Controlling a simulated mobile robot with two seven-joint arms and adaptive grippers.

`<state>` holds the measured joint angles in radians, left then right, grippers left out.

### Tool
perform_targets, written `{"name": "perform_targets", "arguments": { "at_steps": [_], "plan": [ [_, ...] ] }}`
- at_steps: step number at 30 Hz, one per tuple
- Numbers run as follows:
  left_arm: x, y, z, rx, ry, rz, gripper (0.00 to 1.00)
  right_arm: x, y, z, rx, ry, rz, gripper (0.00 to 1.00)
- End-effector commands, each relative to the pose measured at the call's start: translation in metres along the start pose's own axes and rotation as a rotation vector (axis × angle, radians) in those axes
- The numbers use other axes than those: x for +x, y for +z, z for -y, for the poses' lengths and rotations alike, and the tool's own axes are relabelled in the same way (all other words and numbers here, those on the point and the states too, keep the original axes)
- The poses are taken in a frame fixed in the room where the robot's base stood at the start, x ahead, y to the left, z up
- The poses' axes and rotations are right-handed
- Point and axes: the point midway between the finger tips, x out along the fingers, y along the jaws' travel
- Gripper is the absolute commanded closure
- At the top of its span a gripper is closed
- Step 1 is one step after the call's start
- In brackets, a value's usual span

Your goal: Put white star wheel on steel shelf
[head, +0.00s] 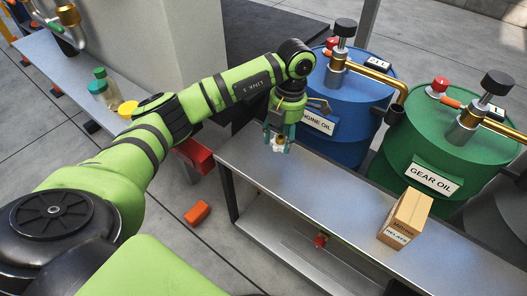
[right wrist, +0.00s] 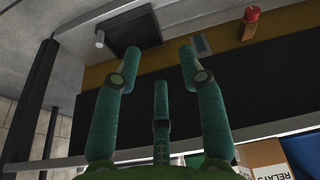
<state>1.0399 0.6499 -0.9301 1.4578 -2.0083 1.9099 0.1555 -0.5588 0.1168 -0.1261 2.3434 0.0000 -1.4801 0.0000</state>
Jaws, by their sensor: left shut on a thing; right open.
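My left gripper (head: 279,141) is shut on a small white piece, the white star wheel (head: 278,148), of which little shows between the teal fingers. It hangs over the far left end of the steel shelf (head: 335,205), in front of the blue drum. I cannot tell whether the wheel touches the shelf top. My right gripper (right wrist: 158,75) shows only in the right wrist view, with its teal fingers spread and nothing between them.
A cardboard box (head: 405,218) stands on the shelf's right part; the shelf's middle is clear. Behind are a blue drum (head: 345,95) and a green drum (head: 425,140) with pumps. A red valve part (head: 321,240) sits below the shelf top. An orange block (head: 197,212) lies on the floor.

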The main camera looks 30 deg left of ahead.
Motion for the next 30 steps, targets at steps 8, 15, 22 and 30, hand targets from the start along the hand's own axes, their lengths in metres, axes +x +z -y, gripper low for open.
{"name": "perform_targets", "arguments": {
  "at_steps": [8,15,22,30],
  "plan": [
    [0.036,-0.03,-0.04,0.001,-0.001,0.0,0.81,-0.022,-0.003,-0.001,0.0,0.003,-0.027,0.59],
    [0.049,-0.034,-0.045,0.004,-0.001,0.0,0.81,-0.025,-0.016,0.001,-0.005,0.003,-0.09,0.59],
    [0.073,-0.031,-0.045,0.003,0.0,0.0,0.81,-0.028,-0.06,0.007,-0.024,-0.002,-0.296,0.59],
    [0.079,-0.029,-0.045,0.003,0.001,0.002,0.81,-0.033,-0.075,0.01,-0.029,-0.003,-0.366,0.59]
  ]
}}
